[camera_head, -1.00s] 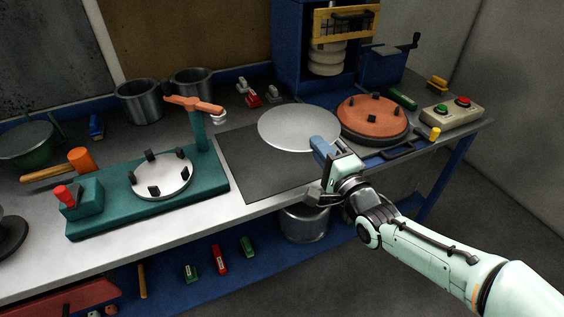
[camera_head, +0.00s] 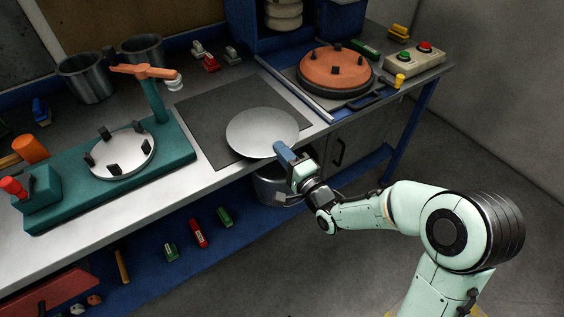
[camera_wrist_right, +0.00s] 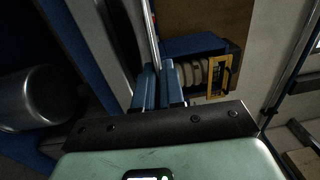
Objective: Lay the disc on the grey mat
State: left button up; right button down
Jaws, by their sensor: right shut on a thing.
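The disc (camera_head: 262,132) is a thin, pale grey round plate. My right gripper (camera_head: 285,151) is shut on its near edge, at the lower right of the disc in the head view. The disc overlaps the front right part of the dark grey mat (camera_head: 203,110) in the picture and reaches past the mat's front edge. I cannot tell how far above the mat it is. In the right wrist view the disc (camera_wrist_right: 151,35) shows edge-on as a thin strip rising from between the blue fingers (camera_wrist_right: 157,72). My left gripper is not in view.
A teal fixture (camera_head: 175,154) with a post and orange arm stands left of the mat. An orange clamped plate (camera_head: 336,66) is to the right, by a button box (camera_head: 415,61). Metal pots (camera_head: 86,78) stand at the back left. The mat's back left is bare.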

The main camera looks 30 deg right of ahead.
jog(key=shift+f+b, duration=0.3)
jog(key=shift+f, duration=1.5)
jog(key=shift+f, duration=0.1)
jog(key=c, duration=1.7)
grip_release()
jog(key=shift+f, duration=0.1)
jog(key=o, duration=0.5)
jog(key=shift+c, duration=0.2)
jog(key=shift+r, duration=0.2)
